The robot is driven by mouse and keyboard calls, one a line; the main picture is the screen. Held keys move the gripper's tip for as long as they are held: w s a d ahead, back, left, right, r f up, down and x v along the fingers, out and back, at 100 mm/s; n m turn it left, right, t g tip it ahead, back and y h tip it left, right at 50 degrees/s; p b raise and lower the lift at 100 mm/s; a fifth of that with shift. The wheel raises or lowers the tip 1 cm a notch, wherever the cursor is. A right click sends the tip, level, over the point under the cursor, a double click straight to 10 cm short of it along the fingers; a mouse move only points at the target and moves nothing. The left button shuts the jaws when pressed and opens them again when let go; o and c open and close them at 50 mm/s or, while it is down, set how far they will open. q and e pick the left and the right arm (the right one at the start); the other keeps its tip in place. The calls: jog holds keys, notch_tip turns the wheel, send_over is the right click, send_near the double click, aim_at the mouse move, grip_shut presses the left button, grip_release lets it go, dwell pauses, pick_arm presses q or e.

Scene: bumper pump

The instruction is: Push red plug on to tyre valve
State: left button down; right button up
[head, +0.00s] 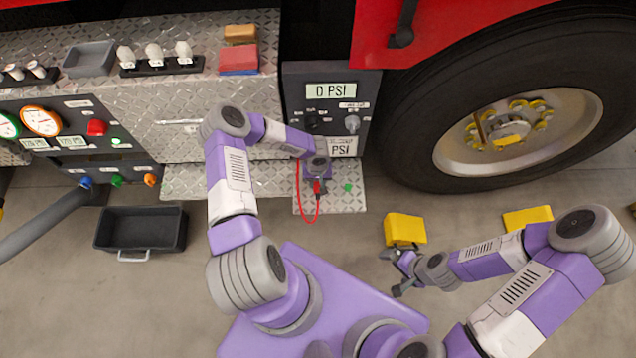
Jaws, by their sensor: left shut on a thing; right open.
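The red plug (316,188) is on the end of a red hose (310,221) that loops down from the pump panel. My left gripper (318,181) is shut on the plug, in front of the panel's lower part and above the metal step. The tyre (421,137) is at the right, apart from the plug. A thin brownish stem (479,128) shows on its wheel hub; I cannot tell whether this is the valve. My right gripper (394,272) is open and empty over the floor, just below a yellow block.
The pump panel (361,88) reads 0 PSI. Yellow blocks lie on the floor, one near my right gripper (405,229) and one further right (528,217). A dark bin (140,244) stands at the left. The floor between step and tyre is clear.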

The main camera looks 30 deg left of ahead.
pick_arm(q)
jog(key=shift+r+p, duration=1.2)
jog(key=shift+r, duration=0.9)
